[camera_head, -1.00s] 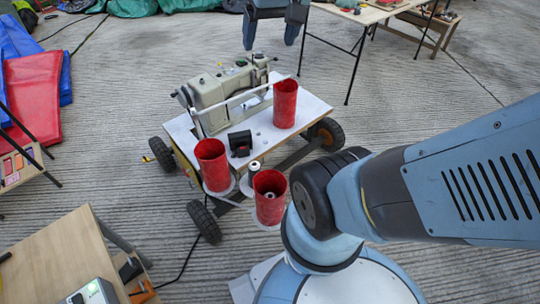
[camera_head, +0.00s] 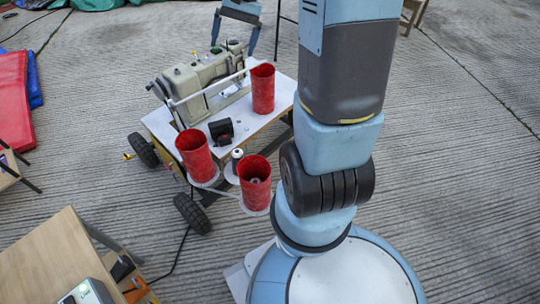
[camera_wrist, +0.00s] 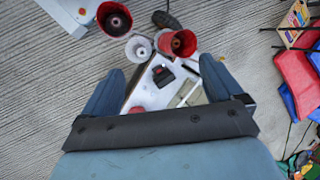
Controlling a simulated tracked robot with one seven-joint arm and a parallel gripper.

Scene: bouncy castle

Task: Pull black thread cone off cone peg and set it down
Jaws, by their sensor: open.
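My gripper (camera_head: 236,35) is at the top edge of the head view, beyond the sewing machine, open and empty. In the wrist view, its two blue fingers (camera_wrist: 160,66) stand wide apart with the cart between and beyond them. I cannot make out a black thread cone for certain. A small pale spool-like piece with a dark top (camera_head: 237,155) stands between two red open cylinders at the cart's near end. The nearer red cylinder (camera_head: 255,185) has a peg-like shape inside; the other (camera_head: 194,152) is at left. In the wrist view, a red cylinder (camera_wrist: 114,19) shows a dark inside.
A beige sewing machine (camera_head: 205,85) and a black block (camera_head: 221,130) are on the wheeled white-topped cart (camera_head: 262,122). A third red cylinder (camera_head: 262,88) stands at its far right. A wooden table (camera_head: 45,260) is at lower left. The floor at right is clear.

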